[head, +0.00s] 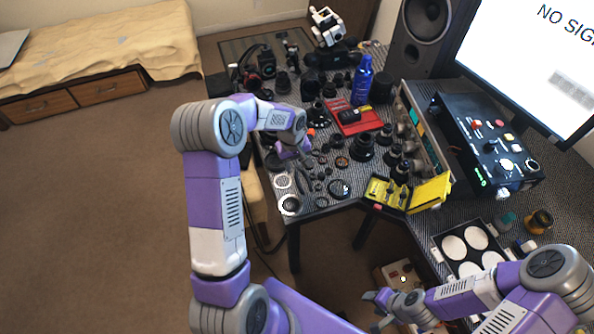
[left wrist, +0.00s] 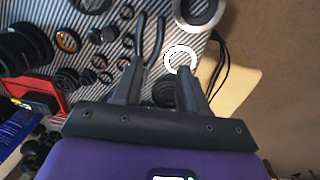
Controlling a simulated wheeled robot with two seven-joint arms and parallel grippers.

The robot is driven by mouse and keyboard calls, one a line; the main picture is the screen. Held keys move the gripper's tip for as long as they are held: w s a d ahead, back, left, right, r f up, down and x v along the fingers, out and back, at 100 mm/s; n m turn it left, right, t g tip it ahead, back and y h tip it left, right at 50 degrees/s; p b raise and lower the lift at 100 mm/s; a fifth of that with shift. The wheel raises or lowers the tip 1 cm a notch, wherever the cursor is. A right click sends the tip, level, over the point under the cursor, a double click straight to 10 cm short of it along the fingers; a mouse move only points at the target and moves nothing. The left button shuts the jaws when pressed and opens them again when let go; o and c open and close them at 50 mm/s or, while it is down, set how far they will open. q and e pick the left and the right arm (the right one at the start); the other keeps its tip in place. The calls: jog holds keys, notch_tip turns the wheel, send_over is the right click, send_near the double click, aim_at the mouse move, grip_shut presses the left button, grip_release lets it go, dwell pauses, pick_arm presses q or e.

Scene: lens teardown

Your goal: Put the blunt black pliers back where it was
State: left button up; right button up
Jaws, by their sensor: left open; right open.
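The black pliers (left wrist: 159,40) lie on the striped table top, with two dark curved handles showing in the left wrist view. In the head view they appear as a thin dark shape (head: 302,183) near the table's front left edge. My left gripper (left wrist: 158,68) is open above the table, with the lower part of the pliers between or just beyond its fingers; I cannot tell whether it touches them. In the head view the left gripper (head: 302,152) is partly hidden by its own wrist. My right gripper (head: 378,301) is open and empty, low at the bottom, away from the table.
White rings (head: 289,205) lie by the table's front left corner. Lens parts, a red tray (head: 355,118), a blue bottle (head: 362,80) and an open yellow case (head: 400,192) crowd the table. A white-disc tray (head: 465,245) is at right. Carpet (head: 90,220) is clear at left.

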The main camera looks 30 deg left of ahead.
pick_arm(q)
jog(key=s+d+f+m+h, duration=0.1)
jog(key=s+d+f, duration=0.1)
jog(key=d+f, duration=0.1)
jog(key=s+d+f+m+h, duration=0.1)
jog(key=s+d+f, duration=0.1)
jog(key=d, duration=0.3)
jog(key=s+d+f+m, duration=0.1)
jog(key=s+d+f, duration=0.2)
jog(key=d+f, duration=0.1)
jog(key=shift+f+m+h, duration=0.4)
jog(key=shift+f, duration=0.05)
jog(key=s+d+f+m, duration=0.1)
jog(key=s+d+f, duration=0.2)
jog(key=s, duration=0.4)
jog(key=s+d+f+m, duration=0.2)
jog(key=s+d, duration=0.3)
jog(key=s, duration=0.3)
jog(key=shift+d+f+h, duration=0.3)
jog(key=shift+f+h, duration=0.1)
jog(key=shift+f, duration=0.3)
